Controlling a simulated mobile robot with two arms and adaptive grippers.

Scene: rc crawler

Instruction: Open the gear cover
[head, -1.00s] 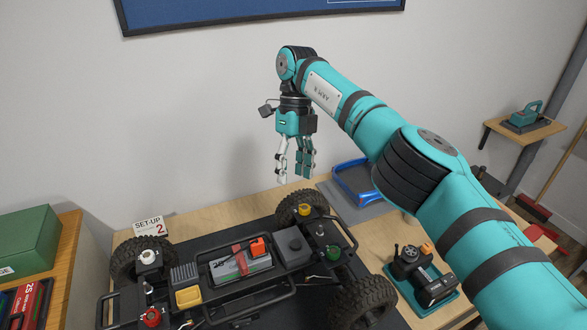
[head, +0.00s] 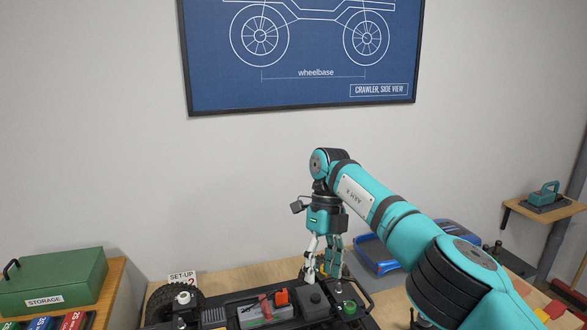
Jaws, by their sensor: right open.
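The RC crawler (head: 362,294) sits on the bench at the bottom of the head view, and its near part is cut off by the picture's edge. A dark box (head: 315,299) and a battery with a red strap (head: 264,309) show on its chassis. I cannot tell which part is the gear cover. My right gripper (head: 321,276) points down with its fingers apart and empty, just above or behind the far right part of the crawler. Its fingertips overlap the far wheel in the picture, so contact is unclear. My left gripper is not in view.
A green storage box (head: 52,281) stands on a side table at left. A small shelf (head: 530,214) holds a teal tool at right.

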